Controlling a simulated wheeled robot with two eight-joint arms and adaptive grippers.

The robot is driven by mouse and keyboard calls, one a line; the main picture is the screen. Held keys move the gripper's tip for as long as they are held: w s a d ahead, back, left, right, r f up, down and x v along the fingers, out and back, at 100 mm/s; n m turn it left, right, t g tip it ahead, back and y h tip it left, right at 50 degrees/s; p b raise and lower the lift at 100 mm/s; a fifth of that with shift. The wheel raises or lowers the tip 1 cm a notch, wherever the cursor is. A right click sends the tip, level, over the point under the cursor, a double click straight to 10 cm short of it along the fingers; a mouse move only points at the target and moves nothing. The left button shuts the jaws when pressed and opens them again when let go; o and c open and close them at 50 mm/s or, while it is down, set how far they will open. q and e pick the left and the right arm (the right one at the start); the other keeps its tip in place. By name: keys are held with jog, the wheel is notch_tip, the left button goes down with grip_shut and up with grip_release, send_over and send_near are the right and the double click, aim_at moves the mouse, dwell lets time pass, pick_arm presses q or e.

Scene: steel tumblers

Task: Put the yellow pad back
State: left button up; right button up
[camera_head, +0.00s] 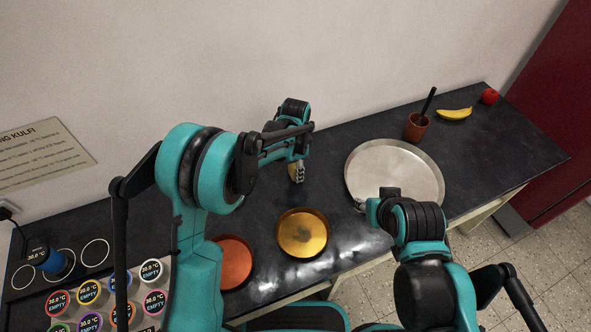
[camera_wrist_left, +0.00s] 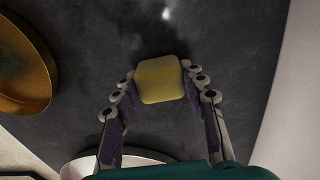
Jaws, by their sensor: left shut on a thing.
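The yellow pad (camera_wrist_left: 160,80) is a small rounded block between the fingers of my left gripper (camera_wrist_left: 158,88) in the left wrist view. The fingers are shut on its two sides. In the head view my left gripper (camera_head: 297,174) points down over the dark counter, behind the gold dish (camera_head: 302,233), and mostly hides the pad. I cannot tell whether the pad touches the counter. My right gripper (camera_head: 361,205) is at the near left rim of the large round steel tray (camera_head: 395,172). Its fingers are too small and hidden to read.
An orange dish (camera_head: 234,262) lies left of the gold one. A brown cup (camera_head: 416,127) with a dark stick, a banana (camera_head: 454,114) and a red apple (camera_head: 489,96) stand at the far right. A blue tumbler (camera_head: 55,263) and several labelled "EMPTY" lids are at the left.

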pick_arm(q)
jog(key=shift+f, duration=0.15)
jog(key=o, duration=1.1)
